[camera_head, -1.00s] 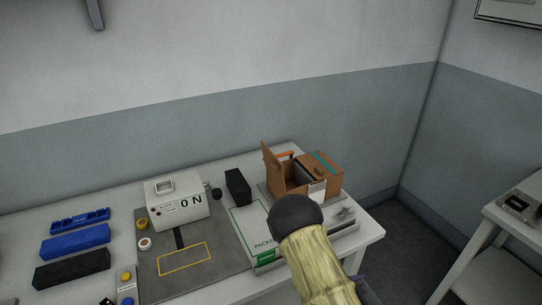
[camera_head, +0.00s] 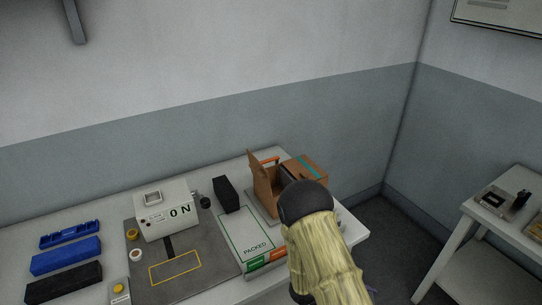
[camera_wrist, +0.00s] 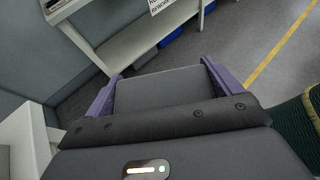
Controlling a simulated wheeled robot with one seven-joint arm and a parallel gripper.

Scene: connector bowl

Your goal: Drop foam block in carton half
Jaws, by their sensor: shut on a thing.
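In the wrist view my gripper (camera_wrist: 162,92) has its two purple fingers closed on a dark grey block (camera_wrist: 160,88), which looks like the foam block and fills the space between them. Floor and a side bench show beyond it. In the head view the fingers and held block are hidden behind my own arm. The brown carton (camera_head: 262,188), with a raised flap, stands at the right end of the table.
A black block (camera_head: 228,195) stands behind the PACKED sheet (camera_head: 246,232). A white ON box (camera_head: 168,210) sits on a grey mat (camera_head: 200,272). Blue (camera_head: 66,256) and black (camera_head: 63,288) bars lie left. A side bench (camera_head: 482,213) stands right, across open floor.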

